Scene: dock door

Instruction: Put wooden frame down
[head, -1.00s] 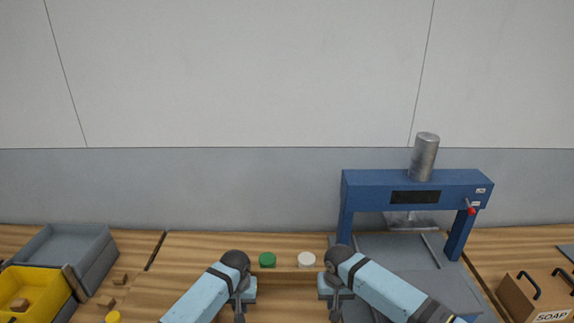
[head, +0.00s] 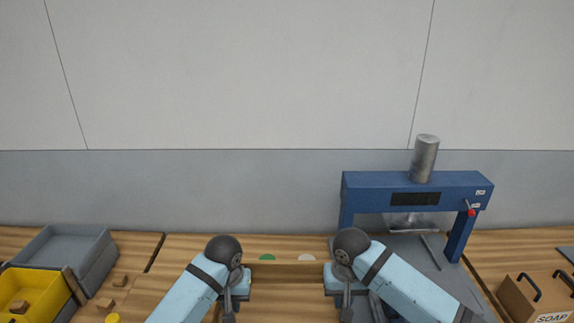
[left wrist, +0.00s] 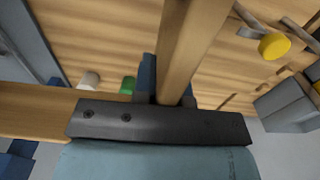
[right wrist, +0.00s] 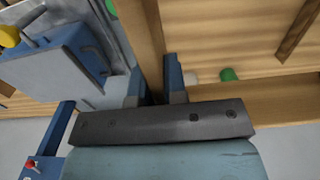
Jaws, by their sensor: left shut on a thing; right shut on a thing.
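The wooden frame (head: 287,270) is held between my two grippers above the bench; its far bar shows in the head view. My left gripper (head: 240,284) is shut on the left side bar, which shows in the left wrist view (left wrist: 190,45). My right gripper (head: 332,281) is shut on the right side bar, seen in the right wrist view (right wrist: 140,35). The far bar partly covers a green round piece (head: 267,258) and a white round piece (head: 306,258) behind it. The frame's near part is out of the head view.
A blue press (head: 415,188) stands right of the frame, close to my right arm. A grey bin (head: 70,250) and yellow bin (head: 38,290) are at left, with small wooden blocks (head: 120,280) and a yellow piece (head: 112,318) nearby. A SOAP box (head: 535,300) is at right.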

